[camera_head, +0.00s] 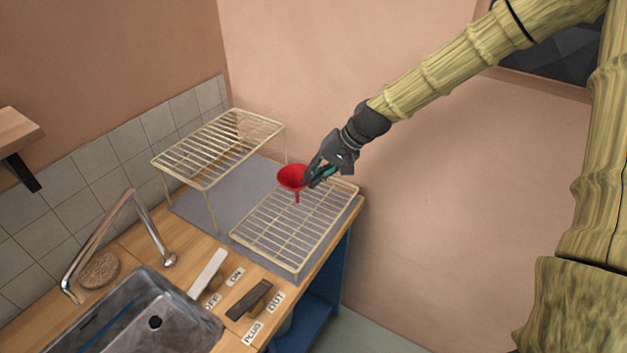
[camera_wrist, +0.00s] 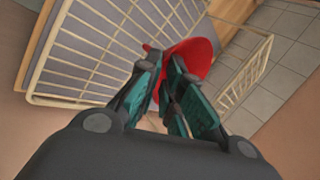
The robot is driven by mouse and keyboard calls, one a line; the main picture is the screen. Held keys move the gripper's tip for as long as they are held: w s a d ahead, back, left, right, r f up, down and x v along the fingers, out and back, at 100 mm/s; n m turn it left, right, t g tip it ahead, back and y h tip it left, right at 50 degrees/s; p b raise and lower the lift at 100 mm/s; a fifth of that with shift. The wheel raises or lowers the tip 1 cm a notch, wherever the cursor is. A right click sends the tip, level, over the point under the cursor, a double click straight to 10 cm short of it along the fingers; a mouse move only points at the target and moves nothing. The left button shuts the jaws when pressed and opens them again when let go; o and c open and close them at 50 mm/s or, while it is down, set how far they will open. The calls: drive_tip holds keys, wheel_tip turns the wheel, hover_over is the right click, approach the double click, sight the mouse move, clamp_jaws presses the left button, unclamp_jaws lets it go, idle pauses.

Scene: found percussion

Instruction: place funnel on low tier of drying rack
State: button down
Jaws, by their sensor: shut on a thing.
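The red funnel (camera_head: 291,178) is upright, spout down, over the back part of the drying rack's low tier (camera_head: 270,241). My gripper (camera_head: 311,179) is shut on the funnel's right side. In the wrist view the funnel (camera_wrist: 194,57) shows beyond the fingertips of my gripper (camera_wrist: 167,62), which hide part of it. I cannot tell whether the spout touches the low tier's wires. The low tier also shows in the wrist view (camera_wrist: 85,55). The high tier (camera_head: 184,163) stands on legs to the left of the funnel.
A grey mat (camera_head: 180,208) lies under the rack. A sink (camera_head: 165,335) with a curved tap (camera_head: 95,240) is at the front left. A white lever (camera_head: 208,273) and a dark lever (camera_head: 249,299) with labels lie nearer. The low tier's wires are clear of other objects.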

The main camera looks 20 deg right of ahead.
drive_tip(key=shift+f+p, duration=0.45)
drive_tip(key=shift+f, duration=0.85)
drive_tip(key=shift+f, duration=0.2)
drive_tip(key=c, duration=1.6)
unclamp_jaws()
drive_tip(key=shift+r, duration=0.1)
drive_tip(key=shift+o, duration=0.2)
drive_tip(key=b+v, duration=0.2)
drive_tip(key=v, duration=1)
drive_tip(key=shift+r, duration=0.1)
